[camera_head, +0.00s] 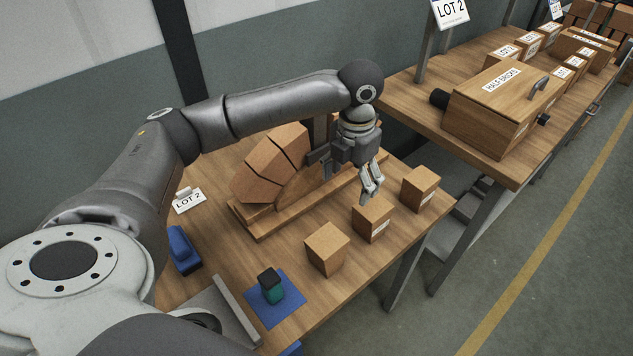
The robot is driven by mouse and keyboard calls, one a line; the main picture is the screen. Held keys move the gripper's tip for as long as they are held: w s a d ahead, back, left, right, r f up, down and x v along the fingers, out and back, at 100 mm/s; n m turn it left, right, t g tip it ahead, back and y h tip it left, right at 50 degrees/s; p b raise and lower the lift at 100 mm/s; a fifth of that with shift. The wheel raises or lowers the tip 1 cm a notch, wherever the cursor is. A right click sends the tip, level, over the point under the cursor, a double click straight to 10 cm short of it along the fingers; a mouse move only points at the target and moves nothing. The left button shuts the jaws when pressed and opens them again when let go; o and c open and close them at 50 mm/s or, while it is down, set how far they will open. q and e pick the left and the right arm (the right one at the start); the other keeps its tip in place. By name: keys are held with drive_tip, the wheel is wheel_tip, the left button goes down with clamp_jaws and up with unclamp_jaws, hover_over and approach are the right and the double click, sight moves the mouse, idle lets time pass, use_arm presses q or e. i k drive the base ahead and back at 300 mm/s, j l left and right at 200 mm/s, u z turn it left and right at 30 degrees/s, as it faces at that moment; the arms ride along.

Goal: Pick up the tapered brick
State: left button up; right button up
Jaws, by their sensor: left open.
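Three separate bricks stand in a row along the front edge of the near table. The left one (327,249) looks tapered, narrowing toward its base, and shows no label. The middle brick (372,220) and the right brick (420,189) look boxier and carry small white labels. My left gripper (370,191) reaches in from above and points down. It is open and empty, with its fingertips just above and behind the middle brick; whether they touch it is hard to tell. My right gripper is out of view.
A partial arch of bricks (262,178) on a wooden form stands behind the row. A green block with a dark top (271,286) sits on a blue mat (290,307). A blue tool (183,250) lies at left. A "HALF BRICKS" box (490,115) stands on the far table.

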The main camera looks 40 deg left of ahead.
sight(326, 252)
drive_tip(key=u, duration=0.95)
